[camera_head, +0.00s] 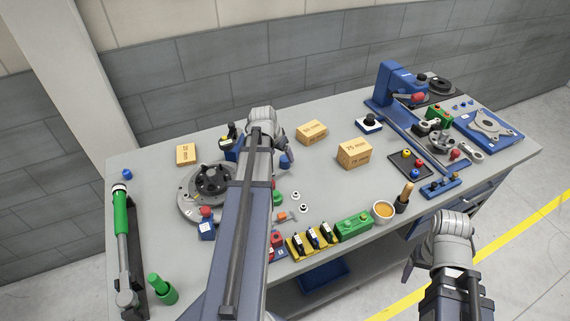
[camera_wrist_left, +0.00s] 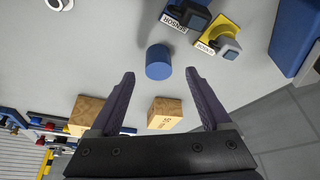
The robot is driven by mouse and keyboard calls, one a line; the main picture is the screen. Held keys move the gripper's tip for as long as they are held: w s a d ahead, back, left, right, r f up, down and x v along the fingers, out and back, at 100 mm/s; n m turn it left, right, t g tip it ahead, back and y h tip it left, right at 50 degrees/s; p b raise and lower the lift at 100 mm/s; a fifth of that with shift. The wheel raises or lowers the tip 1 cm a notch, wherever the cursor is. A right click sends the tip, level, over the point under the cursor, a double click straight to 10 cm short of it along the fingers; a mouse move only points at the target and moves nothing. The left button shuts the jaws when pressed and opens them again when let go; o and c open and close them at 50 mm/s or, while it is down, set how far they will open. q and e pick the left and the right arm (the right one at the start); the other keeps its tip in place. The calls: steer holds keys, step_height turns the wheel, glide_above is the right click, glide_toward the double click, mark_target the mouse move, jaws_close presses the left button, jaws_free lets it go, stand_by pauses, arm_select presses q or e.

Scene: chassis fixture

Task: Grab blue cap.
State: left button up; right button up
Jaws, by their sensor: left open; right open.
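A blue cap (camera_wrist_left: 158,62), a short plain cylinder, stands on the grey table in the left wrist view. It is ahead of the gap between the fingers of my left gripper (camera_wrist_left: 160,74), which is open and empty. The fingertips appear apart from the cap. In the head view my left arm reaches over the table middle and hides most of its own gripper.
Sensor blocks (camera_wrist_left: 221,38) stand close to the cap. A round grey fixture (camera_head: 190,205) is left of my arm; a green cylinder tool (camera_head: 121,213) lies farther left. A blue press (camera_head: 398,85) stands at the right.

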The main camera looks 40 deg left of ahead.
mark_target(284, 159)
arm_select(q)
steer(key=shift+b+x, duration=2.45)
steer(key=shift+x, duration=0.2)
steer(key=shift+d, duration=0.1)
steer(key=shift+c, duration=0.3)
jaws_close()
